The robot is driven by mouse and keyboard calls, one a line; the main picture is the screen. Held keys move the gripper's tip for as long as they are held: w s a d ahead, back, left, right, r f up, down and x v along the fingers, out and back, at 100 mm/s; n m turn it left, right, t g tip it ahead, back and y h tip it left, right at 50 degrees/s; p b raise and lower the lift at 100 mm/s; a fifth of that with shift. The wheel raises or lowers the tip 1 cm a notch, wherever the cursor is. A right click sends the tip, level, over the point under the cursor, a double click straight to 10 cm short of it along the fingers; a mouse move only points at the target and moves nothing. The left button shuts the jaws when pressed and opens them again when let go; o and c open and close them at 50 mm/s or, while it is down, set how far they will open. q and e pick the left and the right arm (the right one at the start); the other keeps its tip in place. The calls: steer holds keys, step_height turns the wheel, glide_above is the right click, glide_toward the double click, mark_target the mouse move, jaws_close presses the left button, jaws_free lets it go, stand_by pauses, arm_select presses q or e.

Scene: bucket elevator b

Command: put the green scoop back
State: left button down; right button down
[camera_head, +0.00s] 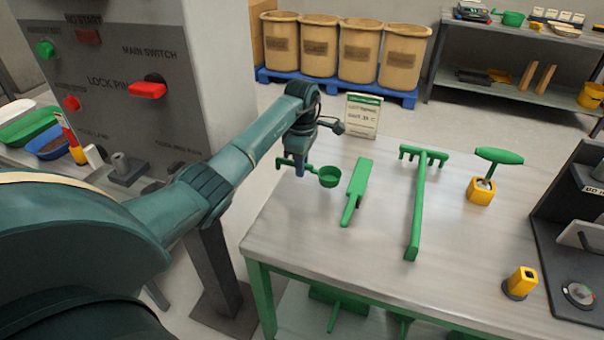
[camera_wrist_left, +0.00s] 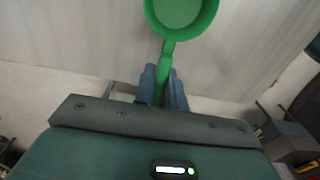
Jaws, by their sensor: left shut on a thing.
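The green scoop (camera_head: 329,178) has a round cup and a short handle. My left gripper (camera_head: 296,170) is shut on its handle at the left edge of the table. In the left wrist view the scoop's cup (camera_wrist_left: 181,12) points away from my left gripper (camera_wrist_left: 163,88), with the handle between the two fingers. I cannot tell whether the cup touches the tabletop or is just above it. My right gripper is in neither view.
On the table (camera_head: 300,235) lie a green scraper (camera_head: 356,186) and a green rake (camera_head: 418,200). A green-handled tool stands in a yellow block (camera_head: 480,190). A small sign (camera_head: 362,115) stands at the back edge. A dark stand (camera_head: 570,240) is at the right.

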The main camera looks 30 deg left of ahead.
mark_target(302, 186)
arm_select(q)
step_height(302, 186, down, 3)
steer(key=shift+f, duration=0.2)
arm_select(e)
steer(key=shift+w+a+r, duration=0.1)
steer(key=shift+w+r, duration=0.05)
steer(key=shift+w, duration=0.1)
arm_select(q)
steer(key=shift+f, duration=0.2)
steer(key=c, duration=1.5)
jaws_free()
steer(key=shift+o, duration=0.2)
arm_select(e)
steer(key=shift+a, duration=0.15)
arm_select(q)
steer(key=shift+r, duration=0.15)
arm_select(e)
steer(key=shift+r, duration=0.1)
